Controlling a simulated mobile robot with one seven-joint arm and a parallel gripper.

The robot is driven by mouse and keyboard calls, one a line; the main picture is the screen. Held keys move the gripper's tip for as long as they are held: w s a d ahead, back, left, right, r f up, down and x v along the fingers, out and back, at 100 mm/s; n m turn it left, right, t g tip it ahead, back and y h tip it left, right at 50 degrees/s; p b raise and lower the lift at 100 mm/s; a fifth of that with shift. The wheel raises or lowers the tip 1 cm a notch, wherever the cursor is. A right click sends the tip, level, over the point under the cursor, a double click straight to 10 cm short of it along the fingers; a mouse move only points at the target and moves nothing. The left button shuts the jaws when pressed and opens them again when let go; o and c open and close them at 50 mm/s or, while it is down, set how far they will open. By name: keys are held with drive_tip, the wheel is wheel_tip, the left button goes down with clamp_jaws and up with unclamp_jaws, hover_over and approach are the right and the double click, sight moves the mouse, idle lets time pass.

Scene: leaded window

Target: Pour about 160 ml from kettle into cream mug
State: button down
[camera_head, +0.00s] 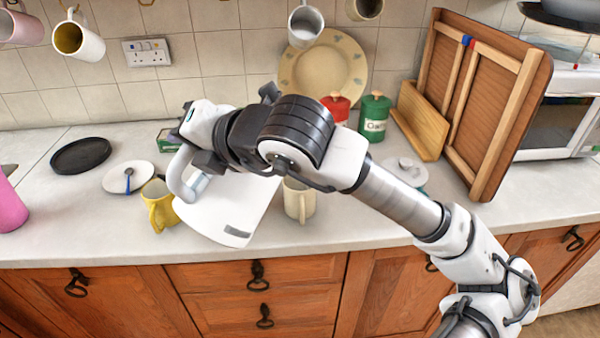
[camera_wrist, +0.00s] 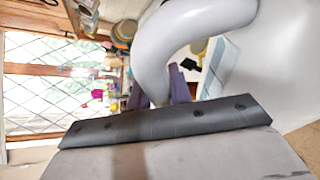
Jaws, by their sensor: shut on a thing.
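The white kettle (camera_head: 222,212) is held above the front of the worktop and looks tilted. My gripper (camera_head: 197,168) is shut on its handle (camera_head: 179,178), at the kettle's left side. The handle shows large and close in the wrist view (camera_wrist: 190,45). The cream mug (camera_head: 300,203) stands upright on the worktop just right of the kettle, partly covered by the kettle and my arm. The kettle's spout is hidden, and no stream of water is visible. The inside of the cream mug cannot be seen.
A yellow mug (camera_head: 158,206) stands close left of the kettle. A white plate with a blue spoon (camera_head: 128,176) and a black disc (camera_head: 80,155) lie further left. Red (camera_head: 336,107) and green (camera_head: 374,118) canisters stand behind. Mugs hang above, including a white one (camera_head: 305,25).

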drive_tip(key=shift+w+d+r+m+p, duration=0.3)
drive_tip(key=shift+r+p, duration=0.15)
drive_tip(key=shift+p, duration=0.05)
drive_tip(key=shift+w+d+f+m+y+p, duration=0.3)
drive_tip(key=shift+w+d+m+y+p, duration=0.15)
drive_tip(key=shift+d+y+p, duration=0.1)
drive_tip(key=shift+w+d+f+m+g+y+p, duration=0.2)
drive_tip(key=shift+w+d+m+y+p, duration=0.1)
drive_tip(key=shift+w+d+m, duration=0.2)
drive_tip(key=shift+w+d+f+m+g+y+p, duration=0.15)
drive_tip(key=shift+w+d+f+m+p, duration=0.15)
drive_tip(key=shift+d, duration=0.25)
idle(0.4)
drive_tip(key=shift+w+d+r, duration=0.2)
drive_tip(key=shift+w+d, duration=0.35)
idle(1.1)
